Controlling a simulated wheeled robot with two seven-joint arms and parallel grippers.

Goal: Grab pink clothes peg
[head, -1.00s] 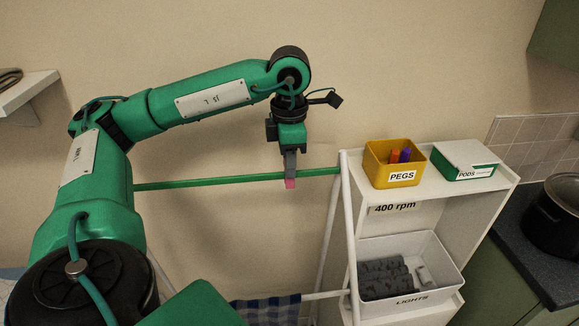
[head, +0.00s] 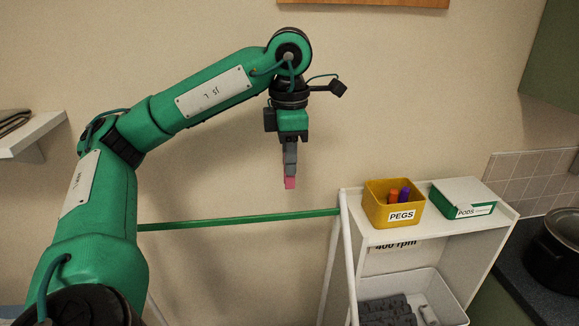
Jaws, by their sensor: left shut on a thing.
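The pink clothes peg (head: 289,183) is between the fingertips of my left gripper (head: 290,172). The gripper points down and is shut on the peg, whose lower end shows below the fingers. The peg hangs in the air above the green rail (head: 238,219), clear of it in the picture. The yellow box marked PEGS (head: 393,214) stands on the white shelf to the right, with an orange and a purple item showing inside. My right gripper is not in view.
A white and green PODS box (head: 463,198) stands beside the yellow box on the white shelf unit (head: 425,227). A white bin (head: 440,292) with grey items sits lower. A dark pot (head: 556,250) is at the far right. A wall shelf (head: 32,136) is at left.

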